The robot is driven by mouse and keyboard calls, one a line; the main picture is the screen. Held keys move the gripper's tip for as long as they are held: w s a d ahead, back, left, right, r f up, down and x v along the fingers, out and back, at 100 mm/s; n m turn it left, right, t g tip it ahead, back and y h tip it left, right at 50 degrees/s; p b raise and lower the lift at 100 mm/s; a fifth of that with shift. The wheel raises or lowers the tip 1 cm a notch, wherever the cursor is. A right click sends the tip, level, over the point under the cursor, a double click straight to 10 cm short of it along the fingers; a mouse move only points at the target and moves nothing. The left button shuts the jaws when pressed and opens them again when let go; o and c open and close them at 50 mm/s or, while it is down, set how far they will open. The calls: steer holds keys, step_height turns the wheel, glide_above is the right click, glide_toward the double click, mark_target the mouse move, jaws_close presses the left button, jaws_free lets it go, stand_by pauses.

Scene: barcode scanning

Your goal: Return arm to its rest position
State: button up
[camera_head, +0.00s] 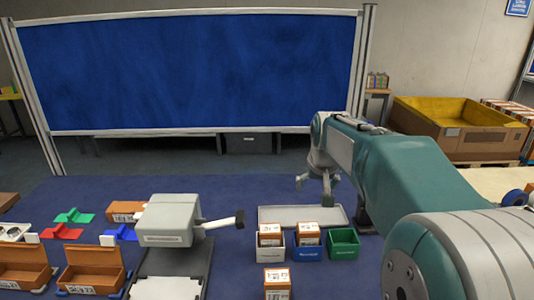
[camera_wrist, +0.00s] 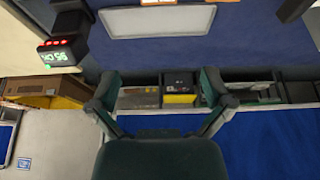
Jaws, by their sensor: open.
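My gripper (camera_head: 316,181) hangs from my teal and grey arm above the far part of the blue table, near the pale tray (camera_head: 285,215). Its fingers are apart with nothing between them. In the wrist view my gripper (camera_wrist: 160,95) also shows open and empty, with the tray (camera_wrist: 158,21) beyond it at the top. My arm reaches in from the lower right of the head view and hides part of the table's right side.
A grey scanner-like device (camera_head: 168,220) stands left of centre. Orange-brown boxes sit in white (camera_head: 270,254) and blue (camera_head: 308,252) bins beside a green bin (camera_head: 342,243). Open brown boxes (camera_head: 94,270) lie at left. A blue partition (camera_head: 190,70) stands behind the table.

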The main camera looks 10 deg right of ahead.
steer(key=s+a+f, duration=0.1)
steer(key=s+a, duration=0.2)
steer(key=s, duration=0.5)
steer(key=s+a+f+n, duration=0.1)
steer(key=s+a, duration=0.3)
steer(key=s, duration=0.5)
steer(key=s+a+f+n+t+y, duration=0.1)
steer(key=s+a+f, duration=0.1)
steer(key=s, duration=0.7)
steer(key=shift+s+a, duration=0.2)
steer(key=shift+a, duration=0.45)
